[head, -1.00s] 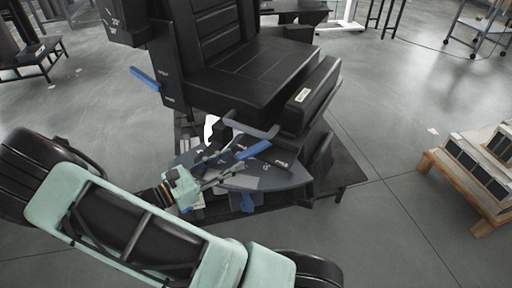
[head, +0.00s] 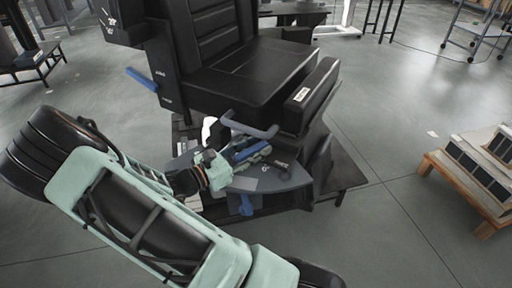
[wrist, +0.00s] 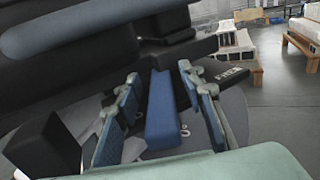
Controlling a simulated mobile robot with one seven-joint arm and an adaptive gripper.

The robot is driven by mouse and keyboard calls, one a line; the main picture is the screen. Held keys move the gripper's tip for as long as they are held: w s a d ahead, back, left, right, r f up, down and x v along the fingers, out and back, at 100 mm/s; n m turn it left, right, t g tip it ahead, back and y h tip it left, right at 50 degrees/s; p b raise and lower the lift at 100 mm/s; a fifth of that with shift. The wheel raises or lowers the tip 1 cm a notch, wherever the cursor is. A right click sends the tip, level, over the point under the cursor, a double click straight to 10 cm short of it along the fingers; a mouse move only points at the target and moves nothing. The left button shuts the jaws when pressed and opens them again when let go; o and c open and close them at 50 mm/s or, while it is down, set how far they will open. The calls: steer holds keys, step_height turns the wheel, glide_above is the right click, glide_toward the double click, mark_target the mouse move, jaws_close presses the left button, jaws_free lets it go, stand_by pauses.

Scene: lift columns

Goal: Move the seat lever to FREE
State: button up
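The blue seat lever (head: 252,149) sits at the front of the seat base, below the seat. In the wrist view the lever (wrist: 163,112) runs lengthwise between my two fingers. My gripper (head: 245,156) is open around it. In the wrist view my gripper (wrist: 162,110) has one blue-padded finger on each side of the lever, with gaps visible. A dark block with a white label (wrist: 230,70) lies to the right of the lever; its word is too small to read surely.
A grey-blue bar handle (head: 250,129) stands just above the lever and crosses the top of the wrist view. The black seat (head: 245,72) overhangs behind. Other blue handles are on the backrest side (head: 142,80) and under the base plate (head: 246,205).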

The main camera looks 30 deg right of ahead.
jaws_close()
